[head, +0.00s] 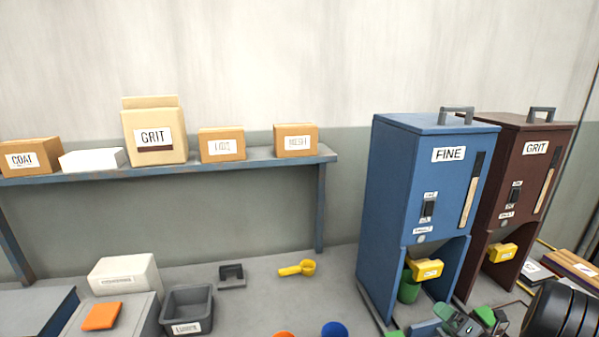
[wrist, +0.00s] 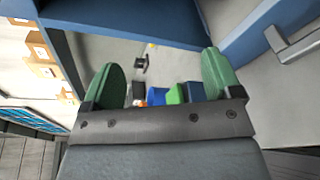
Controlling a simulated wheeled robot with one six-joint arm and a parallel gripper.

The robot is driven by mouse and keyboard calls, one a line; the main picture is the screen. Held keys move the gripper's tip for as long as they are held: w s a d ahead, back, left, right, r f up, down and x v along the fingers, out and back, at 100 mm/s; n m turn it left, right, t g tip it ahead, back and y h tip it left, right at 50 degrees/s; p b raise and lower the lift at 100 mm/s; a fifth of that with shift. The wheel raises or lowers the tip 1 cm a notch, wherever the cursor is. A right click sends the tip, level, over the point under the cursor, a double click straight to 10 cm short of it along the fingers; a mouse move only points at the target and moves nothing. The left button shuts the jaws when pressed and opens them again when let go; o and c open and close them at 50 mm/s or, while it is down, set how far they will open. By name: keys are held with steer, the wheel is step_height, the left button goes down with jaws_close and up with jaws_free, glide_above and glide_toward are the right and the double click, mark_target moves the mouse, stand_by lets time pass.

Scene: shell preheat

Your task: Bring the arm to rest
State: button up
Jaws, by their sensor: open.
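My gripper (wrist: 162,82) is open in the wrist view, its two green-padded fingers wide apart with nothing held between them. Beyond the fingers, well below, small blue and green items (wrist: 176,94) show, too small to name. In the head view, dark and green parts at the lower right look like my arm, close in front of the dispensers. A blue dispenser marked FINE (head: 408,180) stands there with a green cup (head: 409,290) under its yellow outlet. A dark red dispenser marked GRIT (head: 519,190) stands beside it.
A shelf (head: 262,164) at the back left holds several boxes, one a large GRIT box (head: 155,137).

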steer(key=s+a+r+n+g+y, duration=0.1)
steer(key=s+a+n+g, duration=0.6)
steer(key=n, duration=0.6)
steer(key=s+a+r+n+g+y, duration=0.15)
steer(key=a+n+g, duration=0.35)
steer(key=a+n, duration=0.5)
steer(key=s+a+r+n+h, duration=0.3)
steer(key=a+r+n+h, duration=0.1)
steer(key=n, duration=0.6)
steer(key=s+a+r+n+t+h, duration=0.1)
steer(key=s+a+r+n+h, duration=0.2)
steer(key=r+n, duration=0.4)
steer(key=s+n+h, duration=0.1)
steer(key=n, duration=0.3)
steer(key=shift+a+r, duration=0.15)
steer(key=shift+a, duration=0.2)
